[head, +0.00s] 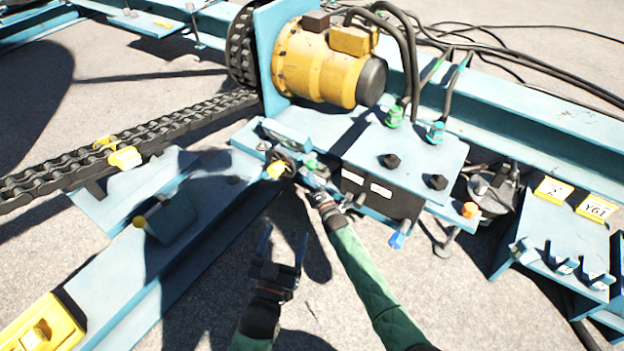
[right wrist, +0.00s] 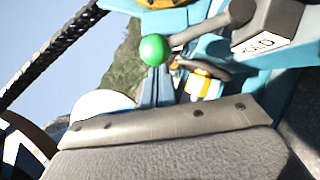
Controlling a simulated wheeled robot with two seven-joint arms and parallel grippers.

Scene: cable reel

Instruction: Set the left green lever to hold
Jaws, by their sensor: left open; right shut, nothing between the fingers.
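The green lever's ball knob (right wrist: 154,50) is close up in the right wrist view, on a dark rod running up right toward a grey fitting. A white label (right wrist: 265,45), apparently reading HOLD, is beside that fitting. In the head view a small green knob (head: 311,164) shows at the valve block's left end. My right gripper (head: 317,184) is shut and empty just below this knob; its fingertips are hard to make out, and I cannot tell whether they touch the lever. My left gripper (head: 284,243) is open and empty, lower, over the asphalt.
A dark valve box (head: 381,198) with white labels is right of my right gripper. A blue-tipped lever (head: 398,239) and an orange knob (head: 470,210) are further right. A yellow motor (head: 318,62) stands behind. Open asphalt lies below.

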